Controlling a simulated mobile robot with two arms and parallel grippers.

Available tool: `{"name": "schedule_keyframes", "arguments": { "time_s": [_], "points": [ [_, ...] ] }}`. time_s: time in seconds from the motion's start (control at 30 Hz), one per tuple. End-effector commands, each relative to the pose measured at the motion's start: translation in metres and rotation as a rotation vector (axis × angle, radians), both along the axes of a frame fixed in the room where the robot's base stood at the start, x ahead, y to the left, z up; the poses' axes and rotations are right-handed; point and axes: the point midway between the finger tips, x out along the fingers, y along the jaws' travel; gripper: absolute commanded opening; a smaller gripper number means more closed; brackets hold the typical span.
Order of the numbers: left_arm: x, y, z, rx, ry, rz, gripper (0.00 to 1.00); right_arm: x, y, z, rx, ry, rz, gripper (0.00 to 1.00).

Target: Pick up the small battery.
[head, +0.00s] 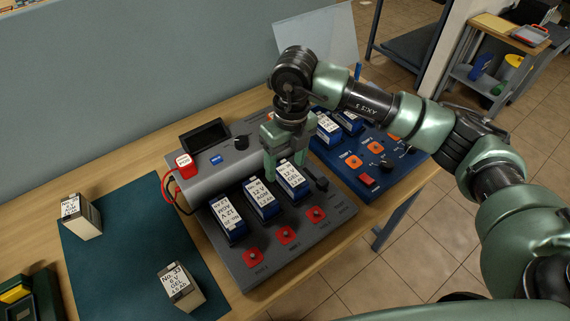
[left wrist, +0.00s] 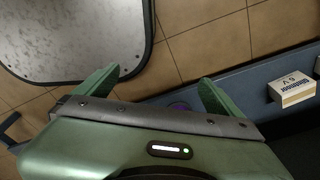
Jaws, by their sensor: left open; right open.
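A small cream battery (head: 180,288) labelled No. 33, 6 V GEL, stands at the front of the dark green mat (head: 135,235). A similar cream battery (head: 81,217) stands at the mat's left edge. My left gripper (left wrist: 157,88) is open and empty over the floor. A pale box marked 6 V (left wrist: 292,90) shows at right in the left wrist view.
A blue charger (head: 370,160) with more blue batteries stands right of the grey one, partly behind my right arm. Red cables (head: 166,188) loop at the grey charger's left. A dark case with yellow (head: 22,295) is at the lower left. The mat's middle is clear.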

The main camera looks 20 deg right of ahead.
Motion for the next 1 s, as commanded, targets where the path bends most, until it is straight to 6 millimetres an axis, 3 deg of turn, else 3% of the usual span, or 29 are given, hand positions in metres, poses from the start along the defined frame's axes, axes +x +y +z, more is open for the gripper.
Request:
{"name": "schedule_keyframes", "arguments": {
  "time_s": [0.1, 0.37, 0.53, 0.7, 0.97, 1.0],
  "points": [
    [-0.009, 0.000, 0.002, 0.000, 0.011, 0.000, 0.97, 0.005, -0.018, -0.001, -0.069, -0.006, -0.024, 0.65],
    [-0.041, 0.002, 0.012, 0.004, 0.056, 0.000, 0.97, 0.008, -0.019, -0.027, -0.074, -0.004, -0.025, 0.65],
    [-0.038, 0.001, 0.029, 0.003, 0.053, -0.001, 0.97, 0.017, -0.019, -0.050, -0.073, -0.001, -0.024, 0.65],
    [-0.023, 0.000, 0.033, 0.001, 0.031, -0.001, 0.97, 0.018, -0.018, -0.071, -0.070, -0.006, -0.023, 0.65],
    [-0.016, 0.000, 0.033, 0.000, 0.022, -0.001, 0.97, 0.018, -0.018, -0.075, -0.071, -0.008, -0.022, 0.65],
    [-0.017, 0.000, 0.033, 0.000, 0.023, -0.001, 0.97, 0.018, -0.018, -0.074, -0.071, -0.008, -0.022, 0.53]
  ]
}}
